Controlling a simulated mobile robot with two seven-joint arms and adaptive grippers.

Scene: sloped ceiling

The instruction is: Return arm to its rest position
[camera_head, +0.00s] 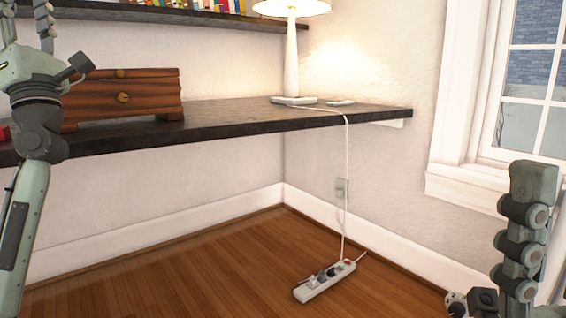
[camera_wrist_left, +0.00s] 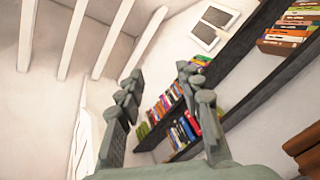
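My left arm rises at the left edge of the head view, in front of the dark shelf-like desk. Its gripper (camera_head: 26,14) points up above the desk, with its tips near or past the top edge of the picture. In the left wrist view the left gripper (camera_wrist_left: 160,76) has its two fingers apart with nothing between them. Behind them are wall, ceiling and bookshelves. A segmented grey-green part of my right gripper (camera_head: 521,235) shows at the lower right of the head view, cut off by the picture edge. Its opening is not clear.
The dark desk (camera_head: 240,120) holds a wooden chest (camera_head: 123,98) close to my left arm and a lit lamp (camera_head: 291,60). A power strip (camera_head: 325,282) lies on the floor. A window (camera_head: 530,85) is at right.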

